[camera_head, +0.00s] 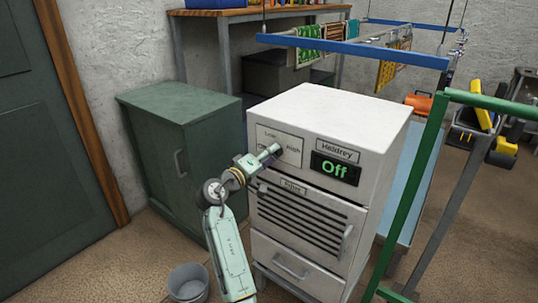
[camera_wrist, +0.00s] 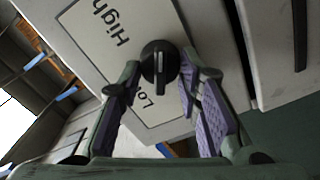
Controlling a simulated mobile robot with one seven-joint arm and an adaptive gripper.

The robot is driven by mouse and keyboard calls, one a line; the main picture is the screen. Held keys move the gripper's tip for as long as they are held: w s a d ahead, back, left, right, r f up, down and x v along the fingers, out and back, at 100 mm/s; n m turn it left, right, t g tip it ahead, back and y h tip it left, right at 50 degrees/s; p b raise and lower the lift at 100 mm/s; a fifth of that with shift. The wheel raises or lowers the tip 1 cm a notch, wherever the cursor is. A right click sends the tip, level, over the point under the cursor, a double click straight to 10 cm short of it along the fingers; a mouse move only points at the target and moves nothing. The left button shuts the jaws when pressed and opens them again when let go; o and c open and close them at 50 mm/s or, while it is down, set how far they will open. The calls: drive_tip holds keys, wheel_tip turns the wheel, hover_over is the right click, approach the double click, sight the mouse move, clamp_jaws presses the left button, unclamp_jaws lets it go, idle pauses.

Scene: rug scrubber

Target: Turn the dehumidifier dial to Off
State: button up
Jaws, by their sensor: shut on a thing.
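The white dehumidifier (camera_head: 340,108) stands upright in the head view. Its green display (camera_head: 335,169) reads "Off". The dial is mostly hidden in the head view.
A green cabinet (camera_head: 165,130) stands to the left of the dehumidifier, and a grey bucket (camera_head: 188,284) is on the floor in front. A green-railed cart (camera_head: 410,190) stands close at the right. A blue hanging rail (camera_head: 350,50) crosses above and behind.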

drive_tip(key=o, duration=1.1)
drive_tip(key=shift+o, duration=0.2)
drive_tip(key=v, duration=1.2)
